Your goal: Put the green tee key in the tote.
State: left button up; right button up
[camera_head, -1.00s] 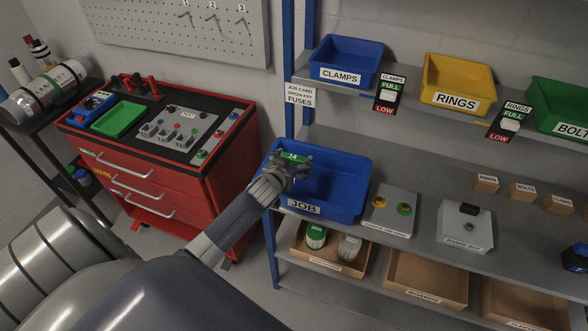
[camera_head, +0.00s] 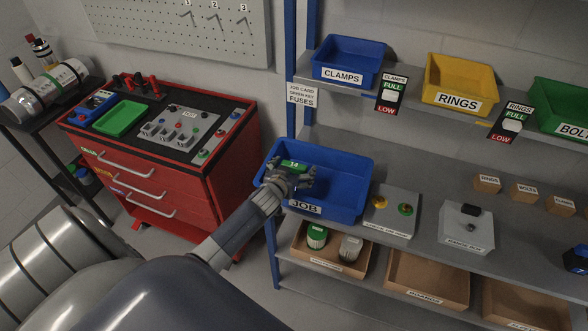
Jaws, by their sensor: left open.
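The green tee key (camera_head: 294,164) shows its green bar marked 14. It is at the back left part of the blue JOB tote (camera_head: 346,198), just beyond my left gripper. My left gripper (camera_head: 303,179) is open over the tote, with its fingers spread toward the inside. The lower part of the key is hidden behind the gripper, so I cannot tell whether it rests on the tote floor. My right gripper is not in view.
The tote stands on a grey shelf beside a blue post (camera_head: 291,70). Blue CLAMPS (camera_head: 347,58) and yellow RINGS bins (camera_head: 459,80) sit above. A red tool cabinet (camera_head: 165,165) is at left.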

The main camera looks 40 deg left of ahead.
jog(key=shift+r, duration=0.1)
pick_arm(q)
jog(key=shift+s+r, duration=0.15)
jog(key=v, duration=1)
jog(key=shift+s+d, duration=0.15)
jog(key=shift+s, duration=0.1)
jog(key=shift+s+d+r, duration=0.1)
jog(key=shift+s+r, duration=0.3)
jog(key=shift+s, duration=0.15)
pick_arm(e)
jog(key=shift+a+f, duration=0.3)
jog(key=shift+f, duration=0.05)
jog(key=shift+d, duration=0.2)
pick_arm(q)
jog(key=shift+f, duration=0.1)
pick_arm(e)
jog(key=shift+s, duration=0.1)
